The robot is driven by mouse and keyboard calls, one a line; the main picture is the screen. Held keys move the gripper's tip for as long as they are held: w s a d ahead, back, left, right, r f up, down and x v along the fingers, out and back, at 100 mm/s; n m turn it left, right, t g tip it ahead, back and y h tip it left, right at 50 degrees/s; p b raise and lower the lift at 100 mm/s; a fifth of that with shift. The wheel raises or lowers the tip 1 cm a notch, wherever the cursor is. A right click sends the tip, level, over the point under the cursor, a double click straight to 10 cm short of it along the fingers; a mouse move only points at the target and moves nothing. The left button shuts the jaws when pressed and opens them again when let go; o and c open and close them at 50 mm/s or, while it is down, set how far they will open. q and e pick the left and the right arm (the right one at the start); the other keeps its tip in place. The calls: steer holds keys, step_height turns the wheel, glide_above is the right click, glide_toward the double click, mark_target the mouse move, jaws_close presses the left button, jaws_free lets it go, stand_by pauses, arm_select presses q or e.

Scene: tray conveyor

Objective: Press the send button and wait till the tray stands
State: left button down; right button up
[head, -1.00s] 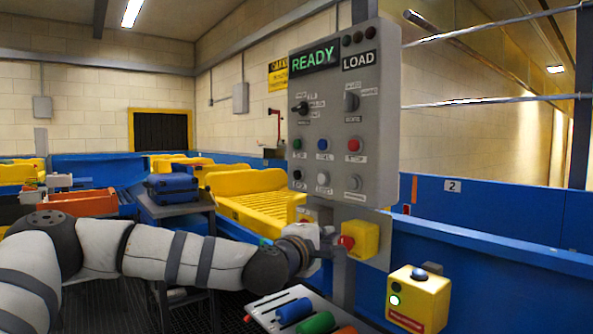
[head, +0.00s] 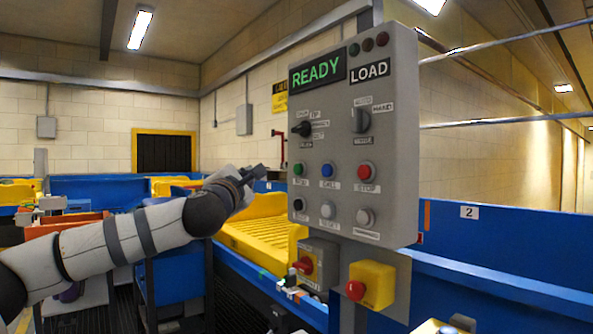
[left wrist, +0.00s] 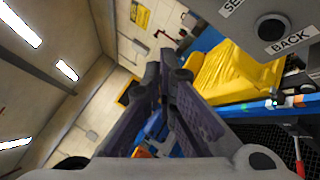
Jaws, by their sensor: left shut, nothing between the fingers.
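The grey control panel (head: 340,150) shows a lit green READY sign (head: 316,71). Its green button (head: 297,169) is at the left of the upper button row. In the left wrist view, the label (left wrist: 232,5) above the black button (left wrist: 271,26) begins "SE"; the one below it reads BACK. My left gripper (head: 258,172) is shut and empty, left of the green button and apart from it in the picture. It also shows in the left wrist view (left wrist: 165,62). A yellow tray (head: 262,238) lies on the blue-sided conveyor behind the panel. My right gripper is out of view.
Blue and red buttons sit right of the green one, with selector knobs above. A yellow box with a red button (head: 371,287) is below the panel. Blue conveyor walls (head: 500,240) run at right. A dark yellow-framed opening (head: 164,152) is in the back wall.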

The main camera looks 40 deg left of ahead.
mark_target(298, 169)
arm_select(q)
steer(key=w+d+b, duration=0.2)
steer(key=w+b, duration=0.1)
steer(key=w, duration=0.5)
steer(key=shift+w+d, duration=0.25)
steer(key=shift+w, duration=0.1)
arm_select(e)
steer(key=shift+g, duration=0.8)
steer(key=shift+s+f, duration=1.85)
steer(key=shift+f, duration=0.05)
arm_select(q)
steer(key=shift+f, duration=0.1)
steer(key=shift+w+d, duration=0.1)
steer(key=shift+w, duration=0.3)
